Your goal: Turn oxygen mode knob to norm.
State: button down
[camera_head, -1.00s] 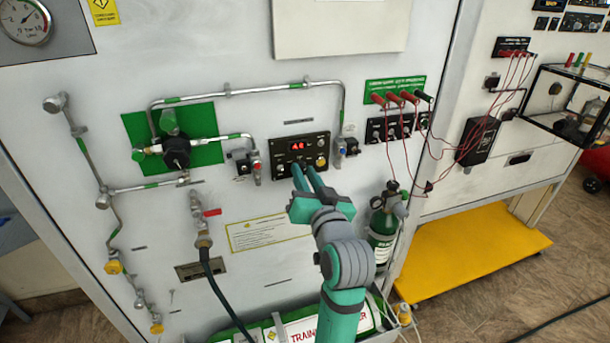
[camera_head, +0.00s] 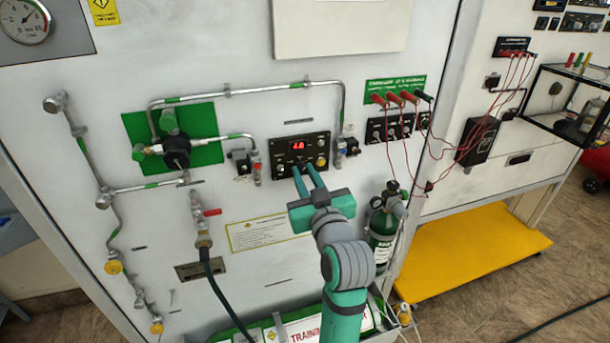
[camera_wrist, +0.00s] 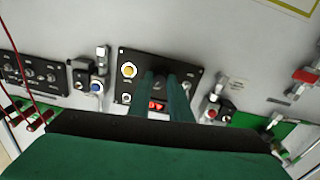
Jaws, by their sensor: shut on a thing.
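The black oxygen control panel (camera_head: 293,147) with a lit red display (camera_head: 302,145) is on the white wall. It also shows in the wrist view (camera_wrist: 126,84), where its text is too small to read. My gripper (camera_head: 305,172) reaches up to the lower middle of this panel. In the wrist view my gripper's fingers (camera_wrist: 166,84) are shut on a dark mode knob (camera_wrist: 159,80) between them. The fingers hide most of the knob, so its pointer setting cannot be told. A yellow button (camera_head: 321,161) sits beside the fingers on the same panel; it also shows in the wrist view (camera_wrist: 129,70).
Valves (camera_head: 254,165) and (camera_head: 348,147) flank the panel, with pipes above. Red test leads (camera_head: 402,97) hang to the right. A green oxygen cylinder (camera_head: 383,235) stands lower right. A yellow platform (camera_head: 470,250) is on the floor.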

jog(key=n, duration=0.4)
jog(key=shift+d+n, duration=0.15)
jog(key=shift+n, duration=0.25)
jog(key=n, duration=0.3)
jog(key=shift+f+n, duration=0.1)
jog(key=shift+n, duration=0.3)
jog(key=n, duration=0.4)
jog(key=shift+n+y, duration=0.3)
jog(key=shift+n, duration=1.9)
jog(key=c, duration=1.6)
grip_release()
jog(key=shift+s, duration=0.1)
